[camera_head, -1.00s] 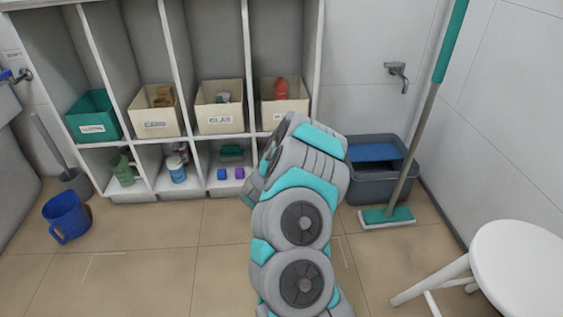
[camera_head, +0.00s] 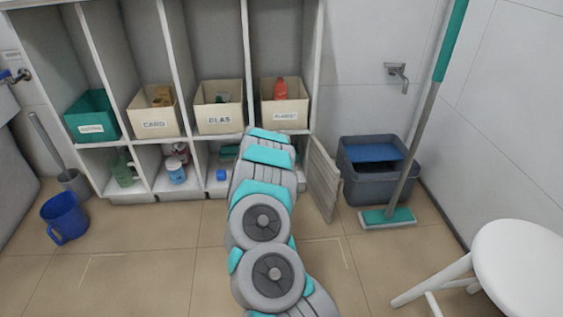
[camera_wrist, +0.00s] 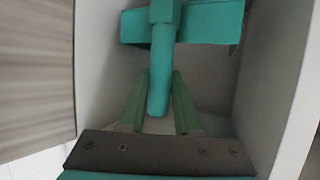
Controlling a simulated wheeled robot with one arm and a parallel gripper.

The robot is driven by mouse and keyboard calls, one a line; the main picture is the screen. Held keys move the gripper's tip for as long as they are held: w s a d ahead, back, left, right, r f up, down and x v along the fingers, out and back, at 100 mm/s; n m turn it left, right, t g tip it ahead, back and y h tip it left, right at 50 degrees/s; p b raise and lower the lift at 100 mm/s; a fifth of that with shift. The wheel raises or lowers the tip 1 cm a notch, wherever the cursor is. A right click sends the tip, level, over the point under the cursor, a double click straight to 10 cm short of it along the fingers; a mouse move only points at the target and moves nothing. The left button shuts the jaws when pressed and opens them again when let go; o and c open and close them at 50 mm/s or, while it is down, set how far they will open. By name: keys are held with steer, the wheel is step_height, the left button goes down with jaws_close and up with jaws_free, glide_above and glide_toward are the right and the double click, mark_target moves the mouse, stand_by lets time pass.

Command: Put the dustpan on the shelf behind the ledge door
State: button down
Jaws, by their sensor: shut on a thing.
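In the wrist view, the teal dustpan (camera_wrist: 208,22) is just ahead of my gripper (camera_wrist: 160,76), with its handle (camera_wrist: 160,60) between the two green fingers. My gripper is shut on this handle. The dustpan is inside a pale-walled compartment; whether it touches the shelf floor cannot be told. The slatted ledge door (camera_wrist: 35,65) stands open on the left there. In the head view, the open door (camera_head: 322,180) is just right of my arm.
The shelf unit's upright (camera_wrist: 290,100) is close on the right in the wrist view. In the head view, a blue block (camera_head: 221,175) sits in the compartment left of my arm. A grey bucket (camera_head: 372,188) and mop (camera_head: 388,217) stand right of the door. A white stool (camera_head: 520,262) stands front right.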

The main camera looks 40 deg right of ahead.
steer(key=shift+w+d+f+b, duration=0.1)
steer(key=shift+w+f+b, duration=0.1)
steer(key=shift+f, duration=0.4)
steer(key=shift+w+d+f+b, duration=0.1)
steer(key=shift+f+b, duration=0.05)
steer(key=shift+f, duration=0.4)
step_height(320, 180, down, 4)
steer(key=shift+a+f+b, duration=0.1)
steer(key=shift+b, duration=0.4)
steer(key=shift+w+f, duration=0.15)
steer(key=shift+f, duration=0.15)
steer(key=c, duration=0.6)
jaws_free()
